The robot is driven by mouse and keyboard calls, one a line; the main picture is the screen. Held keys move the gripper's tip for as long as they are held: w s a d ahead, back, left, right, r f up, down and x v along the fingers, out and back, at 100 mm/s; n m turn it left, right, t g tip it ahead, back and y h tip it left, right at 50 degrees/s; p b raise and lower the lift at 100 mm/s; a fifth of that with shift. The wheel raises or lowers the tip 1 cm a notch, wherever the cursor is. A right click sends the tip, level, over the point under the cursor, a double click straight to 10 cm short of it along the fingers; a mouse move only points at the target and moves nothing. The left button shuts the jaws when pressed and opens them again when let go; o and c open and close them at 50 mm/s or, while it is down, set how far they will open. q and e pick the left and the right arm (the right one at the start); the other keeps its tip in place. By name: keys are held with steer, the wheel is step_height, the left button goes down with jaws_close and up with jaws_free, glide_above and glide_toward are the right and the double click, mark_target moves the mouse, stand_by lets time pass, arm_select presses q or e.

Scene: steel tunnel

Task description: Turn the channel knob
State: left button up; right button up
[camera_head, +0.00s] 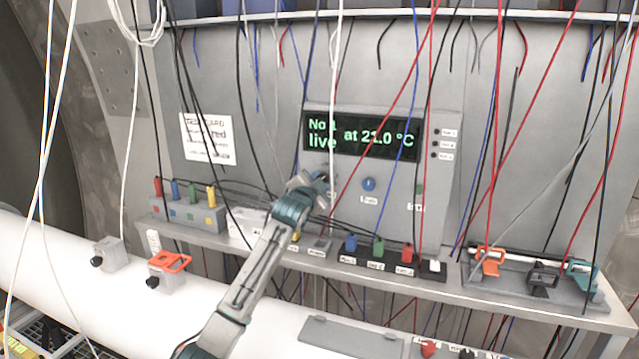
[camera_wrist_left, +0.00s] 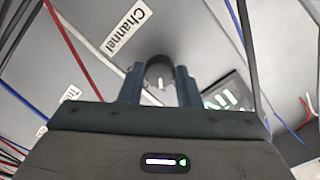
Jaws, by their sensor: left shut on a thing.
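The channel knob (camera_wrist_left: 160,77) is a dark round knob with a pale pointer mark, on the grey panel beside a white "Channel" label (camera_wrist_left: 128,30) in the left wrist view. My left gripper (camera_wrist_left: 160,88) has its two fingers on either side of the knob and is shut on it. In the head view my left gripper (camera_head: 318,184) reaches the lower left of the display unit (camera_head: 431,190) and hides the knob. The green display (camera_head: 362,136) reads "No 1 live at 21.0 °C". My right gripper is not in view.
A blue knob (camera_head: 369,184) sits to the right of my gripper. A shelf (camera_head: 440,285) below carries several coloured blocks and clamps. Many loose wires hang in front of the panel, some across my arm. A white pipe (camera_head: 60,255) runs below the shelf.

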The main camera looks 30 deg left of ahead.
arm_select(q)
steer(key=shift+m, duration=0.3)
steer(key=o, duration=1)
steer(key=shift+c, duration=0.2)
steer(key=b+v, duration=0.5)
steer(key=v, duration=0.6)
steer(key=shift+b, duration=0.35)
steer(key=shift+f, duration=0.15)
